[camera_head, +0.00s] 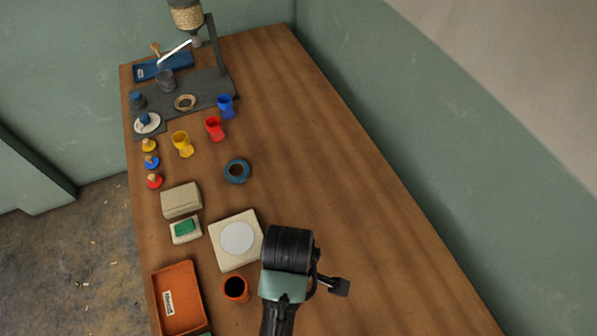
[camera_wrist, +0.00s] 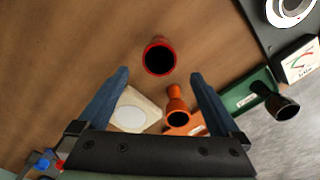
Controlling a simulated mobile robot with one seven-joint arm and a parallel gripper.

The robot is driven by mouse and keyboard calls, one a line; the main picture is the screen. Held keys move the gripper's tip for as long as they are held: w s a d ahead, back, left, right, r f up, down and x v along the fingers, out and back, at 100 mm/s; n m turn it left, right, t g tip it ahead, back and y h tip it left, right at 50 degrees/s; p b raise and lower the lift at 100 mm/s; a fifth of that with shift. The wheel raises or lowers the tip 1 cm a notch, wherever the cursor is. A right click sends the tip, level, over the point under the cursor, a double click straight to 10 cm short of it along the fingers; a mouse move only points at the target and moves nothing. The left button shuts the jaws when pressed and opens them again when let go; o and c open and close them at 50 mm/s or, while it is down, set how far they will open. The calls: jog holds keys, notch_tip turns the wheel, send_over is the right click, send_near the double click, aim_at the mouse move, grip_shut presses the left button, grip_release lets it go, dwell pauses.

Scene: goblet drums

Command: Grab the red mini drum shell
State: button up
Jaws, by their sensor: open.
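In the wrist view a red drum shell (camera_wrist: 160,57) with a dark open mouth faces the camera on the bare wood. My gripper (camera_wrist: 158,75) is open and empty, its blue-grey fingers apart to the left and right of the shell in the picture; how far the shell is from them I cannot tell. In the head view my arm's black end covers part of the table and this shell does not show. Another red goblet shell (camera_head: 214,128) stands at the far end, between a yellow shell (camera_head: 182,144) and a blue shell (camera_head: 226,106).
A cream scale (camera_head: 236,238) and an orange shell (camera_head: 236,289) stand left of my arm, near an orange tray (camera_head: 178,298). The wrist view also shows a green tray (camera_wrist: 238,96) and a gauge device (camera_wrist: 298,62). The table's right half is clear.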

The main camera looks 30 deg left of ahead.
jog(key=f, duration=0.5)
jog(key=f+p, duration=0.1)
jog(key=f, duration=0.2)
jog(key=shift+w+d, duration=0.1)
jog(key=shift+d, duration=0.2)
jog(key=c, duration=1.4)
